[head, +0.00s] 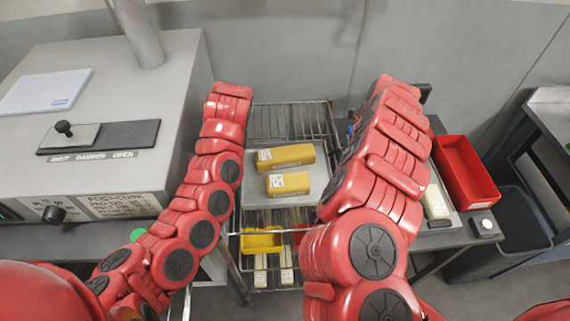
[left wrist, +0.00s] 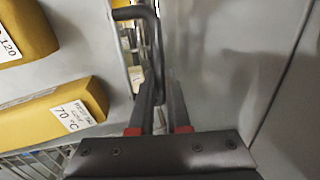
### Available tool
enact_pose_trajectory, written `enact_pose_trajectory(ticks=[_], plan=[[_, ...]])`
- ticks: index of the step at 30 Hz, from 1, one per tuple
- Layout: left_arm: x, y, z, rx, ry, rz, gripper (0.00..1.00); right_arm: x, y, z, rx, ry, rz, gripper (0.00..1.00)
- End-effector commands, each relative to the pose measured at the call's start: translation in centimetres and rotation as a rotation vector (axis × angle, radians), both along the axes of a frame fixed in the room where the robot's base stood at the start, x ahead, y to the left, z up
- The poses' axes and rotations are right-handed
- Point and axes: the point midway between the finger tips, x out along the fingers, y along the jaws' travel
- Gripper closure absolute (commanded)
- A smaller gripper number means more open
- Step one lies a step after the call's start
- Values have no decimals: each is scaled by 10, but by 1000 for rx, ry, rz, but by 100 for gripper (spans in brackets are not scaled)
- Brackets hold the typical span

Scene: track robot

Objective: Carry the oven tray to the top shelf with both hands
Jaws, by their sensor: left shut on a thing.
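The oven tray (head: 258,187) is a flat grey metal tray, level among the wire rack's bars in the middle of the head view. Two yellow labelled blocks, a rear one (head: 286,156) and a front one (head: 288,185), lie on it. In the left wrist view the tray (left wrist: 95,70) has a dark bent handle (left wrist: 150,22) at its edge. My left gripper (left wrist: 164,92) is shut on this handle; my forearm hides it in the head view. My right arm reaches to the tray's right side and covers that edge. My right gripper is hidden behind the arm.
The wire rack (head: 292,112) stands against the wall, with a yellow bin (head: 262,242) lower down. A grey machine (head: 120,95) with a lever stands close on the left. A red bin (head: 466,172) sits on the right bench, with a dark open bin (head: 520,222) beyond.

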Motion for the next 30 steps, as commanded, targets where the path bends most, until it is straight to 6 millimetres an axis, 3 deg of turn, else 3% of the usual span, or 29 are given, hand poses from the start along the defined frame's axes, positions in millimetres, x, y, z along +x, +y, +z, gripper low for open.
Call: enact_pose_trajectory(ticks=[1,6,17,30], plan=[[0,0,-5,0,-1,0,84,0,0,-5,0,-1,0,84],[0,0,-1,0,0,0,56,0,0,-1,0,0,0,56],[0,0,4,0,0,0,56,0,0,4,0,0,0,56],[0,0,51,0,0,0,56,0,0,51,0,0,0,56]])
